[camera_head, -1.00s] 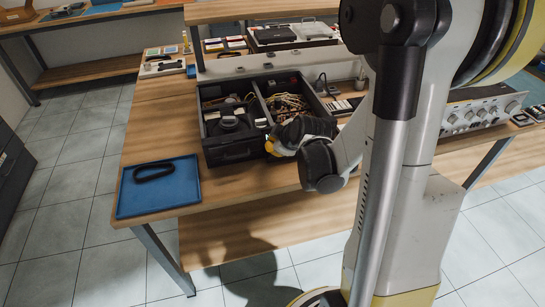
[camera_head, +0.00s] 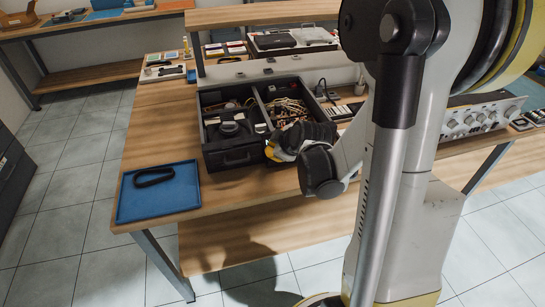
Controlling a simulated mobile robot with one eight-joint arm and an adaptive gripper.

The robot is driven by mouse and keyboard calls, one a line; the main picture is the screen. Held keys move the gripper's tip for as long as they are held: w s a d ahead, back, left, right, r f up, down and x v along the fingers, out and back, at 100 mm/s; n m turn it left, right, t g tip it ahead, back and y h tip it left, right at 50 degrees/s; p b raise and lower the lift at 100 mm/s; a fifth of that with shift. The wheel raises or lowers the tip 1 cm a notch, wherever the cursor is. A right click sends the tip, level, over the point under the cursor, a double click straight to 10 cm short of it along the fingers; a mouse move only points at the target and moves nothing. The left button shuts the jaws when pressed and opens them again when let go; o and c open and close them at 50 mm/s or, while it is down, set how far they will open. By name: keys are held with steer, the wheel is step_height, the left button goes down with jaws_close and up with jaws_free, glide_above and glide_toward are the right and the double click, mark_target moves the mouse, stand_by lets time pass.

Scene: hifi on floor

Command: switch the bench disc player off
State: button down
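No device in view can be told for certain as the bench disc player. A silver-faced unit with several knobs (camera_head: 470,121) stands on the bench at right, partly hidden behind my arm. A flat dark device (camera_head: 272,41) lies on the bench at the back. My gripper (camera_head: 272,153), dark with a yellow part, is at the front right of a black two-compartment crate (camera_head: 236,158). Its fingertips are small and dark against the crate, so their opening and any contact are unclear. No power switch can be made out.
The crate holds cables and dark parts. A blue tray (camera_head: 187,193) with a black loop (camera_head: 154,176) lies at the bench's front left corner. Bare wood (camera_head: 155,120) shows left of the crate. A raised shelf (camera_head: 260,14) crosses the back.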

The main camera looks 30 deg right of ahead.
steer(key=shift+f, duration=0.1)
stand_by(0.3)
steer(key=shift+f+b, duration=0.35)
steer(key=shift+b, duration=0.15)
steer(key=shift+s+f+b, duration=0.1)
steer(key=shift+f+b, duration=0.3)
steer(key=shift+b, duration=0.05)
stand_by(0.4)
stand_by(0.3)
steer(key=shift+w+r+p, duration=0.2)
steer(key=shift+r+p, duration=0.45)
steer(key=shift+r, duration=0.15)
step_height(320, 180, up, 5)
steer(key=p, duration=0.4)
stand_by(1.2)
